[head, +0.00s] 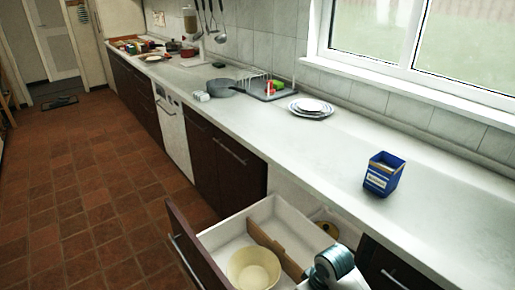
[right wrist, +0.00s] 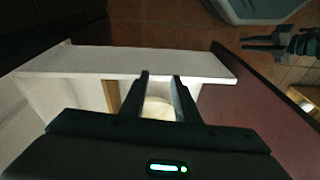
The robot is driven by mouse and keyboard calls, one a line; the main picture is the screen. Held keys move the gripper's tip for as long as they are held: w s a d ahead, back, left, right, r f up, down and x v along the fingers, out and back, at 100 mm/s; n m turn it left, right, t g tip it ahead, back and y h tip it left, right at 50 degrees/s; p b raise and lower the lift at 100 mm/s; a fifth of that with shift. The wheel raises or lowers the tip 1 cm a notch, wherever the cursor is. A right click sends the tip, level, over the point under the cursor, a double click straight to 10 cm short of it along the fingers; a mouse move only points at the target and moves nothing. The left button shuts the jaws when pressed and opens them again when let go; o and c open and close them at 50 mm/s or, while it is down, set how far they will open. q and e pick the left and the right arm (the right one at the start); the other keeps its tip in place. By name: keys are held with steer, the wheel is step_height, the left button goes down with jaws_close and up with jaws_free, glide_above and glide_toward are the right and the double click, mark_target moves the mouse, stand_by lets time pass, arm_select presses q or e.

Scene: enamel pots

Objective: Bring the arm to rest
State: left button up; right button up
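My right gripper (right wrist: 160,78) is open in the right wrist view, its two dark fingers apart with nothing held between them. It is over the open white drawer (right wrist: 120,62). A cream bowl (right wrist: 158,106) shows beyond the fingers, inside the drawer. In the head view the same bowl (head: 254,272) sits in the drawer (head: 225,236) beside a wooden divider. A rounded teal-grey link of my arm shows at the bottom.
The drawer stands out from the counter (head: 300,140) with its dark front (head: 190,250). A blue box (head: 383,174) stands on the counter. Stacked plates (head: 311,108), a grey pan (head: 222,87) and a dish rack are further back.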

steer(key=s+d+m+t+h, duration=0.15)
steer(key=s+d, duration=0.35)
steer(key=s, duration=0.8)
steer(key=s+d+m+t, duration=0.1)
steer(key=s+d+m, duration=0.25)
steer(key=s, duration=0.85)
steer(key=w+a+f+t, duration=0.1)
steer(key=w+f, duration=0.2)
steer(key=f, duration=0.7)
steer(key=w+a+f, duration=0.1)
steer(key=w+f, duration=0.2)
steer(key=f, duration=0.6)
steer(key=s+a+f+t+y, duration=0.1)
steer(key=s+f, duration=0.2)
steer(key=f, duration=1.2)
steer(key=shift+s+a+f+n, duration=0.15)
steer(key=shift+s+a+n, duration=0.05)
steer(key=shift+n, duration=0.1)
arm_select(q)
steer(key=shift+c, duration=0.5)
